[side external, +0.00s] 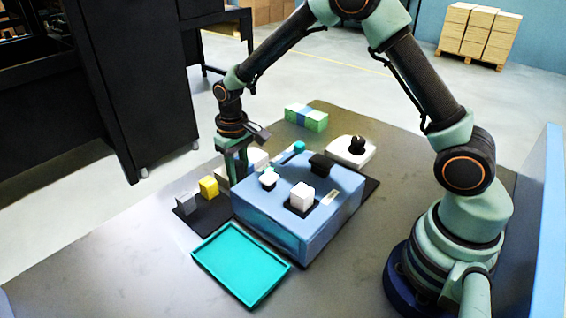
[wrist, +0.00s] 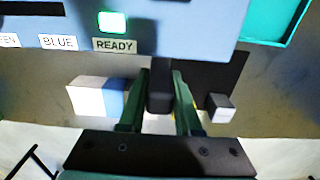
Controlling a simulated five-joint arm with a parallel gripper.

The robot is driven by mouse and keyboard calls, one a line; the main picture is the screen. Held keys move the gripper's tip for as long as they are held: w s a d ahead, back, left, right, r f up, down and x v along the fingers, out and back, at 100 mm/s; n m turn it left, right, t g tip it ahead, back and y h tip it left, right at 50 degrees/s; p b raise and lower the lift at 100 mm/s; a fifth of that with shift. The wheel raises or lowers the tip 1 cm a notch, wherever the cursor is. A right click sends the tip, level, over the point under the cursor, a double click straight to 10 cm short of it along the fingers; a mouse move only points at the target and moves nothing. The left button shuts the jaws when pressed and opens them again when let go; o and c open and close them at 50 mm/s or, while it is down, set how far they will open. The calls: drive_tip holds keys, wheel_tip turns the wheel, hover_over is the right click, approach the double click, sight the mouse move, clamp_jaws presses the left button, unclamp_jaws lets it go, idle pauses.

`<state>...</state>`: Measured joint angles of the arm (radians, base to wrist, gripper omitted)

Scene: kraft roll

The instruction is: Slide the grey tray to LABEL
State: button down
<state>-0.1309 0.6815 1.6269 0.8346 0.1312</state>
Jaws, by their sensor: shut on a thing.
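A dark grey tray or plate (side external: 212,215) lies flat at the left side of the blue box (side external: 300,225), with small cubes on it. Part of the dark plate also shows in the wrist view (wrist: 222,72). My gripper (side external: 237,172) points down beside the box's left side. In the wrist view, my gripper (wrist: 160,82) is shut on a dark upright handle (wrist: 160,92). I cannot tell if this handle is joined to the grey tray. I can read "BLUE" and "READY" on the box; no LABEL marking is readable.
A grey cube (side external: 185,203) and a yellow cube (side external: 208,187) stand on the dark plate. A teal tray (side external: 242,262) lies in front of the box. The left table area is bare.

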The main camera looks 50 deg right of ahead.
drive_tip(key=shift+w+a, duration=0.15)
drive_tip(key=shift+a, duration=0.2)
drive_tip(key=c, duration=0.6)
unclamp_jaws()
drive_tip(key=shift+d, duration=0.1)
wheel_tip(320, 180, up, 11)
drive_tip(key=shift+r, duration=0.6)
